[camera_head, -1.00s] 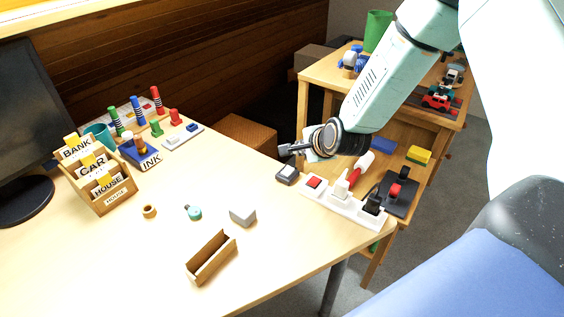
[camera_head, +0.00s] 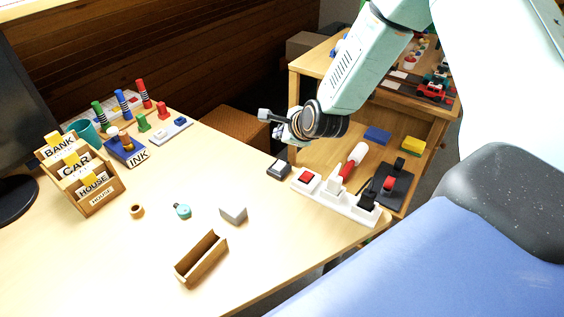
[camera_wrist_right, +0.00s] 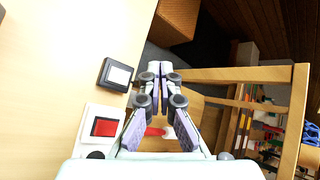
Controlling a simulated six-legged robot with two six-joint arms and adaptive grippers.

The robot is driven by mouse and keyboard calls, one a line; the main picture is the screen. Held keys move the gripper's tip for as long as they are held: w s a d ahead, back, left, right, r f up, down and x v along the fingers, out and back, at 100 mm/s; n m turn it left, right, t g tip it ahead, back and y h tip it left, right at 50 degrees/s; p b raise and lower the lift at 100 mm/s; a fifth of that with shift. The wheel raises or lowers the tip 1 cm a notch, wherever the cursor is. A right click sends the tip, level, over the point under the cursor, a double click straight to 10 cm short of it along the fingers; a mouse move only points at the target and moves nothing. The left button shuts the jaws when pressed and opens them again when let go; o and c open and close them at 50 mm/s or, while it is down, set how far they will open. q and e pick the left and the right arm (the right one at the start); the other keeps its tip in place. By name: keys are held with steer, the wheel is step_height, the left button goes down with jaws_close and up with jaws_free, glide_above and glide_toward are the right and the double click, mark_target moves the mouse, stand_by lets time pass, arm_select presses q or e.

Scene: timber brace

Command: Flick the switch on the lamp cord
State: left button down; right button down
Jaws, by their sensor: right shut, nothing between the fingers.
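A small dark box with a pale top (camera_head: 279,168), which looks like the cord switch, sits near the table's right edge. It also shows in the right wrist view as a black frame around a white rocker (camera_wrist_right: 118,75). No lamp is clearly visible, and I cannot trace a cord. My right gripper (camera_head: 268,118) is shut and empty, above and apart from the box in the head view. In the right wrist view its closed fingertips (camera_wrist_right: 160,68) lie to the right of the box, past the table edge. My left gripper is not in view.
A white power strip (camera_head: 330,205) with a red switch (camera_head: 307,177) and plugs lies beside the box. A wooden shelf unit (camera_head: 312,70) stands beyond the table edge. A small wooden trough (camera_head: 202,260), a grey block (camera_head: 234,214) and a letter rack (camera_head: 85,180) are farther left.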

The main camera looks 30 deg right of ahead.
steer(key=b, duration=0.6)
glide_above(282, 166)
step_height(282, 166, down, 8)
steer(key=shift+a+r, duration=0.1)
steer(key=shift+r, duration=0.15)
steer(key=shift+f+b, duration=0.35)
steer(key=shift+b, duration=0.15)
steer(key=shift+d+f, duration=0.25)
steer(key=shift+a+r, duration=0.15)
